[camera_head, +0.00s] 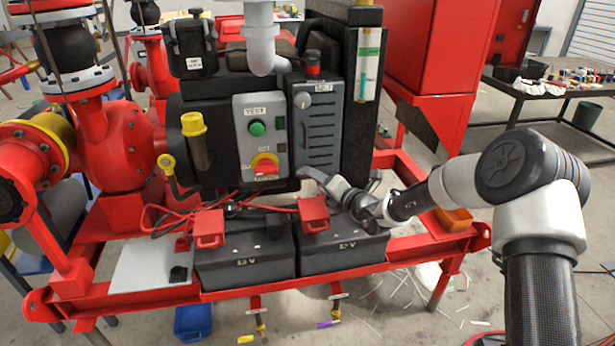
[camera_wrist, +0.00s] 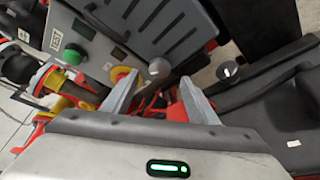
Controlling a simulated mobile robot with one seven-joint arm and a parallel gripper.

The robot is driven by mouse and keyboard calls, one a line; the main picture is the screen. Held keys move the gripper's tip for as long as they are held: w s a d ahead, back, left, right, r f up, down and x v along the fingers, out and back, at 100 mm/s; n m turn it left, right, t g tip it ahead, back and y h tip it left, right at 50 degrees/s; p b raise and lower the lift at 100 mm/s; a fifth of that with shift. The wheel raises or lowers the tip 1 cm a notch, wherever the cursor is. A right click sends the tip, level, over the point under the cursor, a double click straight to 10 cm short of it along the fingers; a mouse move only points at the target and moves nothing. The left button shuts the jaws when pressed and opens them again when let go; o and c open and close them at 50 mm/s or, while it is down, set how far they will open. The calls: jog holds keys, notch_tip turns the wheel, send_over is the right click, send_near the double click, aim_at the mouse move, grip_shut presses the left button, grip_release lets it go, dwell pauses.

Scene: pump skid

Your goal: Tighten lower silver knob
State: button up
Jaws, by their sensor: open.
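A round silver knob (camera_wrist: 159,68) shows in the wrist view by the lower end of the grey vented panel, just beyond and between my fingertips. I take it as the lower silver knob; a gap seems to remain between it and both fingers. In the head view I cannot make it out behind my gripper (camera_head: 312,176). My gripper (camera_wrist: 159,82) is open and empty, below the vented panel and above the batteries. The upper silver knob (camera_head: 302,100) is on the vented panel in the head view.
A yellow-and-red switch (camera_head: 265,165) and a green button (camera_head: 257,128) are left of my gripper. Black batteries (camera_head: 342,250) with red terminal covers (camera_head: 314,212) lie close below. Another round silver part (camera_wrist: 228,70) is right of my fingers. The red skid rail (camera_head: 400,249) runs in front.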

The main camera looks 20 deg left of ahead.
jog(key=x, duration=0.7)
jog(key=shift+b, duration=0.3)
jog(key=c, duration=1.1)
jog(key=shift+o, duration=0.2)
